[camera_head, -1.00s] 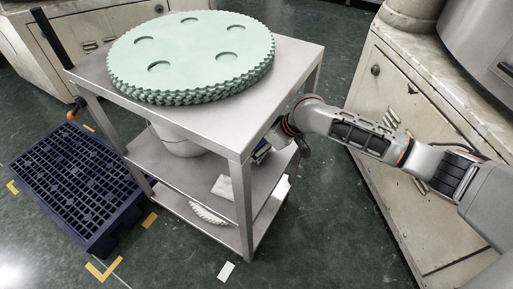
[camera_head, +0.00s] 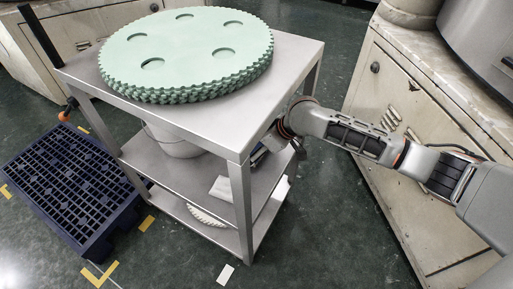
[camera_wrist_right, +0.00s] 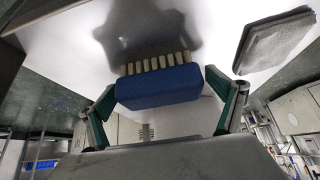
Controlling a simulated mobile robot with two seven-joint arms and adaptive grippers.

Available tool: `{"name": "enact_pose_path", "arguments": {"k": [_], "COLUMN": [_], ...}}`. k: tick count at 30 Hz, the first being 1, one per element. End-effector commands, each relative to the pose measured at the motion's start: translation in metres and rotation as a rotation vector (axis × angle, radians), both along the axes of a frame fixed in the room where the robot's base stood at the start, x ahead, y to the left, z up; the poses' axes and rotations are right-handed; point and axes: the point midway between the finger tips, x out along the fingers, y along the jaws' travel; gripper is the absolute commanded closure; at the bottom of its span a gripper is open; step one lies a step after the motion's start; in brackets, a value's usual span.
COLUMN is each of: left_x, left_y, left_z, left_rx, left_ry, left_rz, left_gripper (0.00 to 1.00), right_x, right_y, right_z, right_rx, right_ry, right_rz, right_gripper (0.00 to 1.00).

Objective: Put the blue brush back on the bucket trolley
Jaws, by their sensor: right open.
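The blue brush (camera_wrist_right: 158,86), a blue block with a row of pale bristles, shows in the right wrist view against a light, shiny surface. My right gripper (camera_wrist_right: 170,90) is open, with one finger on each side of the brush. In the head view my right arm reaches in from the right under the top of a steel cart (camera_head: 200,121), and the gripper end is mostly hidden behind a cart leg. I cannot make out the brush there. No separate bucket trolley is recognisable; a white bucket (camera_head: 178,147) stands on the cart's middle shelf. My left gripper is out of view.
Green toothed discs (camera_head: 187,48) lie on the cart top. A grey flat block (camera_wrist_right: 275,40) lies beside the brush. A dark blue pallet (camera_head: 65,185) is on the floor at left. A beige machine (camera_head: 385,90) stands at right.

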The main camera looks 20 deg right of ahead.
Motion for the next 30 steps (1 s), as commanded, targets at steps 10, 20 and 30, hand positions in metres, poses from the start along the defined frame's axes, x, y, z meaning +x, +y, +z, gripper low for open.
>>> {"name": "enact_pose_path", "arguments": {"k": [10,20,30], "left_x": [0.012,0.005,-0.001], "left_y": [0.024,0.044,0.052], "left_z": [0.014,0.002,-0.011], "left_rx": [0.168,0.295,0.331], "left_ry": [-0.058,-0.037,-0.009], "left_rz": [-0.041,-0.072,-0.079], "left_gripper": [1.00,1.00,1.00], "right_x": [-0.011,-0.041,-0.054], "right_y": [-0.013,-0.033,-0.039], "right_z": [0.046,0.096,0.103], "right_rx": [-0.002,-0.002,0.001], "right_ry": [-0.017,-0.012,0.001], "right_rz": [-0.001,0.000,0.000], "right_gripper": [0.07,0.07,0.07]}}
